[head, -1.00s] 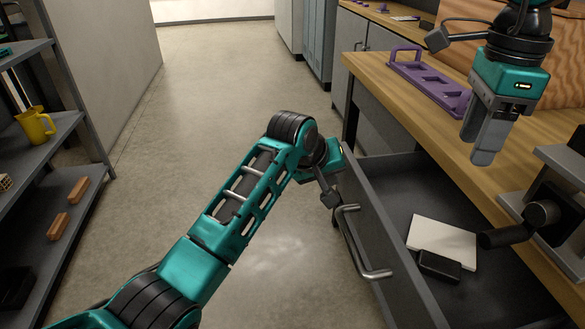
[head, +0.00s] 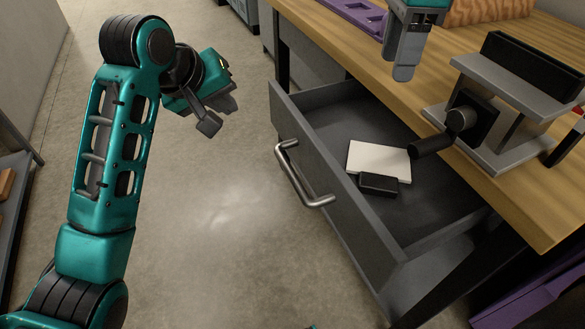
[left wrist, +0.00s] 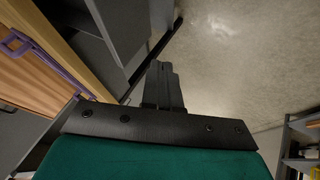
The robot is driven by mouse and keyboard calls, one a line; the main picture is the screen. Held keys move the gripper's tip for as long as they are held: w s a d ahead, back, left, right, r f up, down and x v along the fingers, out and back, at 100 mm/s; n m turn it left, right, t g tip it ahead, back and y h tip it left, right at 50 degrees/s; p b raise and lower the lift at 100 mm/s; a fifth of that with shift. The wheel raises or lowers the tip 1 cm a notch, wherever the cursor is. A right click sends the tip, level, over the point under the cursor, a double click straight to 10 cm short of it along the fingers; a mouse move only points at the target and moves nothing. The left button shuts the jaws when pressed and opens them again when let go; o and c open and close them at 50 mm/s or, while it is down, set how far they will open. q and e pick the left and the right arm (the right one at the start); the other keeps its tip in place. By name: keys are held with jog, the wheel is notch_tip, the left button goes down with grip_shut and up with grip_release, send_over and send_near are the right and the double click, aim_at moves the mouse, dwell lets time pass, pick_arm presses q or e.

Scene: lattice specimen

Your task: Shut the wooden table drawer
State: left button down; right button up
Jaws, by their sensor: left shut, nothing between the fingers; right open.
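The grey drawer (head: 335,195) under the wooden table (head: 345,45) stands pulled out, with its bent metal handle (head: 300,178) facing the open floor. Inside lie a white pad (head: 378,158) and a small black block (head: 378,184). My left gripper (head: 228,103) is shut and empty over the floor, left of the drawer front and apart from the handle. Its closed fingers also show in the left wrist view (left wrist: 165,85). My right gripper (head: 404,62) is open over the table top; its upper part is cut off by the frame edge.
A vise-like device (head: 505,100) with a black crank stands at the table edge, its crank overhanging the drawer. A purple rack (head: 355,15) lies at the back of the table. The floor (head: 215,220) before the drawer is clear. A shelf (head: 15,190) stands at far left.

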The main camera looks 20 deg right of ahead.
pick_arm(q)
jog(key=w+a+f+m+t, duration=0.1)
jog(key=w+a+t, duration=0.2)
jog(key=w, duration=0.1)
jog(key=m+g+h, duration=0.7)
jog(key=m+h, duration=0.6)
jog(key=m, duration=2.1)
send_near(340, 213)
jog(key=d, duration=0.7)
jog(key=shift+w+r, duration=0.25)
